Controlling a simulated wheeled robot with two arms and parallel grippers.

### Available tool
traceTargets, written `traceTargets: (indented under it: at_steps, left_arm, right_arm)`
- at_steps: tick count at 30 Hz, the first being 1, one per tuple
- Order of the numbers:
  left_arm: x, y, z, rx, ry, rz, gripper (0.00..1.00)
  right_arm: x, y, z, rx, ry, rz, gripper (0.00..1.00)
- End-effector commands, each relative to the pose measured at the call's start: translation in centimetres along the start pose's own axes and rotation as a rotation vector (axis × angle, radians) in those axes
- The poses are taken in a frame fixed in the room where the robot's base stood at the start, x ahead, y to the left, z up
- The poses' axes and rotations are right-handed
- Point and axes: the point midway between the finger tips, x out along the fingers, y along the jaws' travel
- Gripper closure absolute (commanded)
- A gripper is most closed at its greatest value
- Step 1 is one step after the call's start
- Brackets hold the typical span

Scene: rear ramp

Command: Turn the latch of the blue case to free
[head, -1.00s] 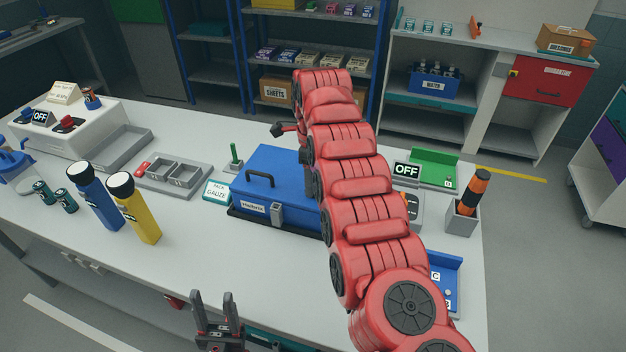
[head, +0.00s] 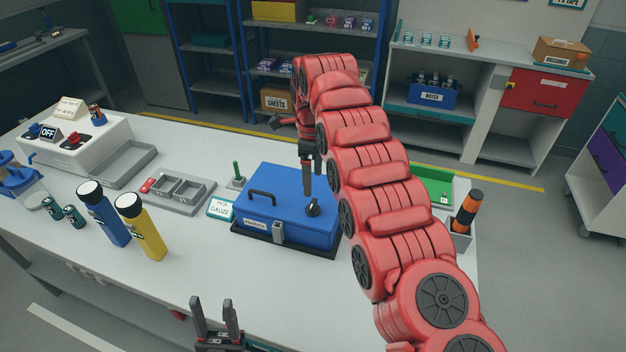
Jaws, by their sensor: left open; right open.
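The blue case (head: 265,205) sits shut on a dark mat on the table, with a black handle (head: 262,194) on its lid. A black turning knob (head: 313,208), which looks like the latch, is on the lid's right side. A grey clasp (head: 278,232) is on the case's front. My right gripper (head: 307,190) points down over the lid, just behind the knob in the picture; I cannot tell whether it touches. It is open, though its fingers overlap in this view. My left gripper (head: 218,305) is open and empty at the table's front edge, fingers up.
A gauze label (head: 220,209) and a grey tray (head: 171,194) stand left of the case. Blue (head: 104,215) and yellow (head: 141,228) flashlights stand further left. An orange-black cylinder (head: 467,212) in a holder is at the right. My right arm hides much of the table's right side.

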Motion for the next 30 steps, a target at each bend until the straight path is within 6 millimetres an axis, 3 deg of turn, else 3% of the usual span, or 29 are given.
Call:
traceTargets:
  at_steps: [1,12,18,30]
  left_arm:
    - [2.2,-0.1,-0.4,0.0,0.0,0.0,0.5]
    - [8.2,-0.4,-1.4,0.0,-0.001,0.0,0.5]
    - [9.1,-0.5,-1.5,0.0,-0.001,0.0,0.5]
    - [9.1,-0.5,-1.5,0.0,-0.001,0.0,0.5]
  right_arm:
    - [-2.3,0.0,0.0,0.0,-0.001,-0.001,0.18]
    - [-8.2,-0.1,0.0,0.001,-0.001,-0.001,0.18]
    - [-9.1,-0.1,0.0,0.001,-0.001,-0.001,0.18]
    - [-9.1,-0.1,0.0,0.001,-0.001,-0.001,0.18]
